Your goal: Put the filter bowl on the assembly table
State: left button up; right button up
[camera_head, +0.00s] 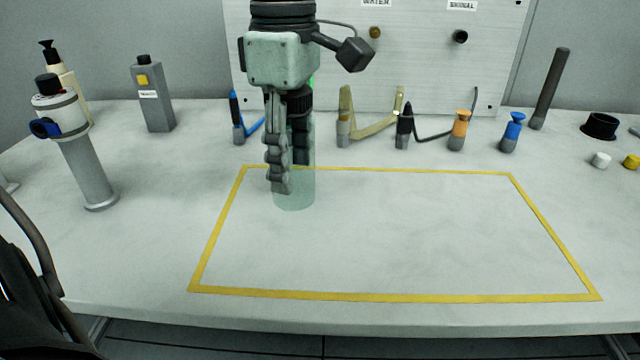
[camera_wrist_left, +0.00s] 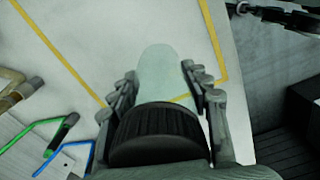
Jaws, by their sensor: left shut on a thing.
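The filter bowl is a clear, greenish cylinder (camera_head: 296,196) with a black ribbed collar at its top. My left gripper (camera_head: 288,172) points down and is shut around it, a finger on either side. The bowl is upright at the back left corner of the yellow outline on the assembly table (camera_head: 400,230). I cannot tell whether its base touches the table. In the left wrist view the bowl (camera_wrist_left: 158,75) lies between the two fingers of the left gripper (camera_wrist_left: 160,92), with its collar nearest the camera. My right gripper is not in view.
A grey filter housing (camera_head: 85,165) with a blue port stands at the left, near a grey box (camera_head: 153,95). Several small connectors stand along the back, before a panel (camera_head: 420,70). A black ring (camera_head: 600,127) and small caps are at the right. The outlined area is otherwise clear.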

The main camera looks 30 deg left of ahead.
pick_arm(q)
jog(key=w+f, duration=0.1)
jog(key=f, duration=0.1)
jog(key=w+f, duration=0.3)
jog(key=f, duration=0.1)
jog(key=shift+w+a+f+p, duration=0.3)
jog(key=shift+w+f+p, duration=0.05)
jog(key=shift+f, duration=0.1)
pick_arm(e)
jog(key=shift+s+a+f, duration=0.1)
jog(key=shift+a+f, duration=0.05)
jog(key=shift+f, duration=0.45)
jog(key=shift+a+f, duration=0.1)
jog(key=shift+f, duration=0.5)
pick_arm(q)
jog(key=shift+f, duration=0.1)
